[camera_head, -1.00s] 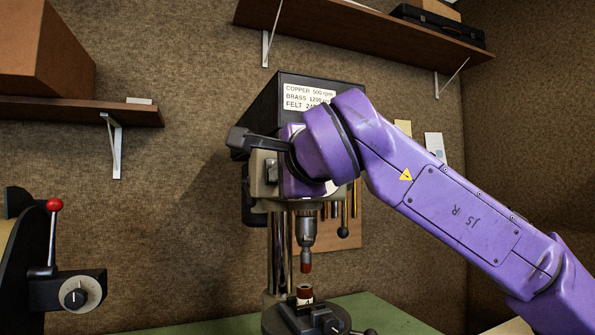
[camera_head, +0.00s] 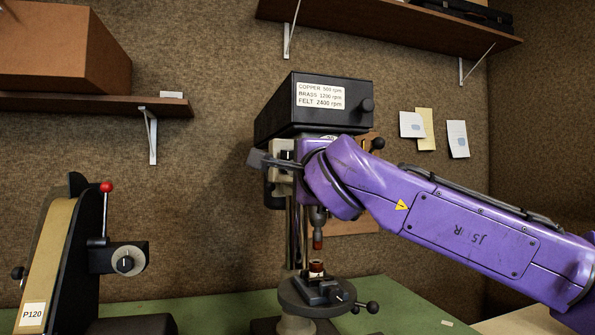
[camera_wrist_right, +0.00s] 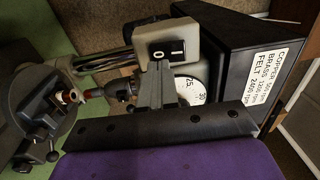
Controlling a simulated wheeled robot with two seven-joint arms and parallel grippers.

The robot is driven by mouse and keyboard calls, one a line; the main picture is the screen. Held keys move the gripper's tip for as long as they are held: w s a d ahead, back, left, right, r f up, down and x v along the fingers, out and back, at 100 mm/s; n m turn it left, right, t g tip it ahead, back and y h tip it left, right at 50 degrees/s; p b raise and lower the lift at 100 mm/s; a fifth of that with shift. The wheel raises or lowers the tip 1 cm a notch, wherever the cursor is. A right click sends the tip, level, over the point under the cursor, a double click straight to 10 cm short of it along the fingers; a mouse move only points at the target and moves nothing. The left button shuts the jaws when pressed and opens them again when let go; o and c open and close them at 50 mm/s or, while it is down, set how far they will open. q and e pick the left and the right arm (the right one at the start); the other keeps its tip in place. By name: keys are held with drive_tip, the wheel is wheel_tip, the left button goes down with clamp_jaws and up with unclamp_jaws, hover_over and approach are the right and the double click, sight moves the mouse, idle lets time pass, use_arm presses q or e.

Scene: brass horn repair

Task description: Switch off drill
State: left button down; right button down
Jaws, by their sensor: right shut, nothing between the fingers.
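The drill is a bench drill press with a black head box (camera_head: 290,112) bearing a speed label. On its pale side housing is a black rocker switch (camera_wrist_right: 167,50) marked 0 and I in the wrist view. My right gripper (camera_head: 258,160) is shut and empty, level with the switch housing in the head view. In the wrist view its fingertips (camera_wrist_right: 161,66) are at the switch's lower edge, near the 0 end; I cannot tell whether they touch. The chuck (camera_head: 318,226) holds a reddish tip above a small piece (camera_head: 316,268) on the drill table. My left gripper is out of view.
A belt sander (camera_head: 62,250) marked P120, with a red-knobbed lever, stands at left on the green bench (camera_head: 215,312). Wall shelves (camera_head: 80,104) hang behind. Paper notes are pinned at right. Bench space between sander and drill is clear.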

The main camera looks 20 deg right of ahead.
drive_tip(key=s+d+b, duration=0.1)
drive_tip(key=s+b, duration=0.1)
drive_tip(key=s, duration=0.9)
drive_tip(key=shift+s+f+b, duration=0.2)
drive_tip(key=shift+s+b, duration=0.05)
drive_tip(key=shift+b, duration=0.1)
drive_tip(key=shift+d, duration=0.1)
